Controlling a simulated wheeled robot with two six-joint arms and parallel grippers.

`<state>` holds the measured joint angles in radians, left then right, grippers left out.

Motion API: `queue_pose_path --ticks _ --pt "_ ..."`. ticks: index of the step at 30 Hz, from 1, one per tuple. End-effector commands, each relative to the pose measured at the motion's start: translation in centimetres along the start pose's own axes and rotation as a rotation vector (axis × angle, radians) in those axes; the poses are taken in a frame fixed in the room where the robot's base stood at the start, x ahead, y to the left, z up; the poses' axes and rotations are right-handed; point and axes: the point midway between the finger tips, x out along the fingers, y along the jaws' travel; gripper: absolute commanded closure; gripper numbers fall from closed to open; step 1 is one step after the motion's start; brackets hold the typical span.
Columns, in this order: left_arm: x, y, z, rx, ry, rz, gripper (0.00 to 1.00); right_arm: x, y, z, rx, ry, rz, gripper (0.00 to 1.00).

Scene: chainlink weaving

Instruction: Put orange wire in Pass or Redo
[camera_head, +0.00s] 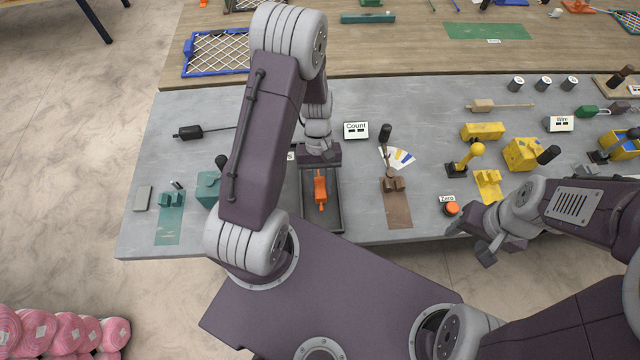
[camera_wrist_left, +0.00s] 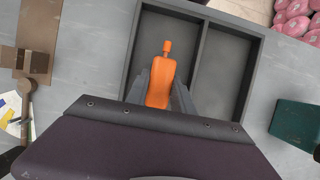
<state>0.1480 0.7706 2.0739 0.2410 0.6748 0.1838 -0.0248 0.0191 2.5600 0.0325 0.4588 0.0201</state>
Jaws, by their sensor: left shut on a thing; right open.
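The orange wire piece, a bottle-shaped orange body with a thin knobbed tip, is in the wrist view (camera_wrist_left: 161,82) and the head view (camera_head: 321,188). My left gripper (camera_head: 320,170) is shut on it, one finger on each side in the left wrist view (camera_wrist_left: 162,88). The dark grey tray (camera_wrist_left: 196,60) has two compartments split by a wall. The orange piece is over or in the compartment left of that wall in the wrist view; I cannot tell whether it touches the floor. In the head view the tray (camera_head: 336,222) is partly hidden by my left arm. My right gripper (camera_head: 484,248) is open and empty.
A brown stand (camera_head: 397,207) is right of the tray. A green box (camera_head: 208,188) and green stand (camera_head: 169,222) are left of it. The Count sign (camera_head: 356,130) stands behind. An orange Zero button (camera_head: 451,208) and yellow fixtures (camera_head: 488,184) are near my right gripper.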

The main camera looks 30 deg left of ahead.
Motion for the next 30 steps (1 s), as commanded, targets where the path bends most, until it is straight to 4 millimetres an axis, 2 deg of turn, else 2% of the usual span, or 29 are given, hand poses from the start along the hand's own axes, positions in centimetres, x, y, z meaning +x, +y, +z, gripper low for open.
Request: queue_pose_path --ticks 13,30 --pt "0.0 0.0 0.0 0.0 0.0 0.0 1.0 0.0 0.0 0.0 0.0 0.0 0.0 0.46" --pt "1.1 0.0 -0.5 0.0 0.0 0.0 1.0 0.7 0.0 0.1 0.0 0.0 0.0 0.46"
